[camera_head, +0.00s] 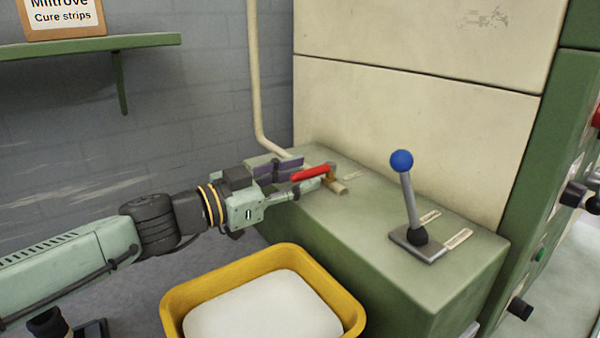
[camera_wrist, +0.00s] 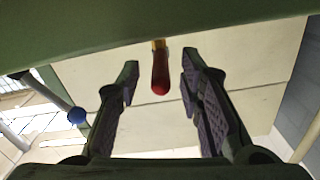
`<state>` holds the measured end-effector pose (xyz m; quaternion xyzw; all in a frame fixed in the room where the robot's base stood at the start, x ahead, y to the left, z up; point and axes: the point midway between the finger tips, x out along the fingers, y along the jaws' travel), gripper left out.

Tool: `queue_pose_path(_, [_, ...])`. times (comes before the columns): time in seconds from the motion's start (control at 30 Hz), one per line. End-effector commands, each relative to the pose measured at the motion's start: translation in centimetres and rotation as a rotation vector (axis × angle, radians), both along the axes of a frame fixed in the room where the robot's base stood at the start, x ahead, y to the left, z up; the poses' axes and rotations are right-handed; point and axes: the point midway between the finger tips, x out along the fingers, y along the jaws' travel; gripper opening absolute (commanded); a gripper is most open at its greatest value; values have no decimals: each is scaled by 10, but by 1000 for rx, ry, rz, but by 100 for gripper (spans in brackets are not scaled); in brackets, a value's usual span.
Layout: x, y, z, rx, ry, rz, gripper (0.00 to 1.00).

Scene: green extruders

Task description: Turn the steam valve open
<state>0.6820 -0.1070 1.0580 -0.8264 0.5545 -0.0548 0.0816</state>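The steam valve has a red lever handle (camera_head: 311,173) on a brass-coloured body (camera_head: 335,184), on top of the green machine housing near the cream pipe. My gripper (camera_head: 285,180) is at the handle, reaching in from the left. In the wrist view the red handle (camera_wrist: 160,75) points in between the two fingers of my gripper (camera_wrist: 158,82), with a visible gap on each side. The gripper is open, and I see no contact with the handle. Part of the valve body is hidden in the wrist view.
A lever with a blue knob (camera_head: 402,161) stands on the green housing (camera_head: 370,228) to the right. A yellow tub (camera_head: 177,303) with white contents is below in front. A green shelf (camera_head: 70,47) with a box (camera_head: 62,18) is at upper left. A cream pipe (camera_head: 256,80) runs down behind the gripper.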

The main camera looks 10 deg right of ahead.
Motion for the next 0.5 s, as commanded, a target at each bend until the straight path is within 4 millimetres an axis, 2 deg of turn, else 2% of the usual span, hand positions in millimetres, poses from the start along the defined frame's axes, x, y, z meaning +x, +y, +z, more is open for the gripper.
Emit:
queue_pose_path(0.1, [3,-6,0,0,1,0,34])
queue_pose_path(0.37, [3,-7,0,-1,1,1,34])
queue_pose_path(0.5, [3,-7,0,-1,1,1,26])
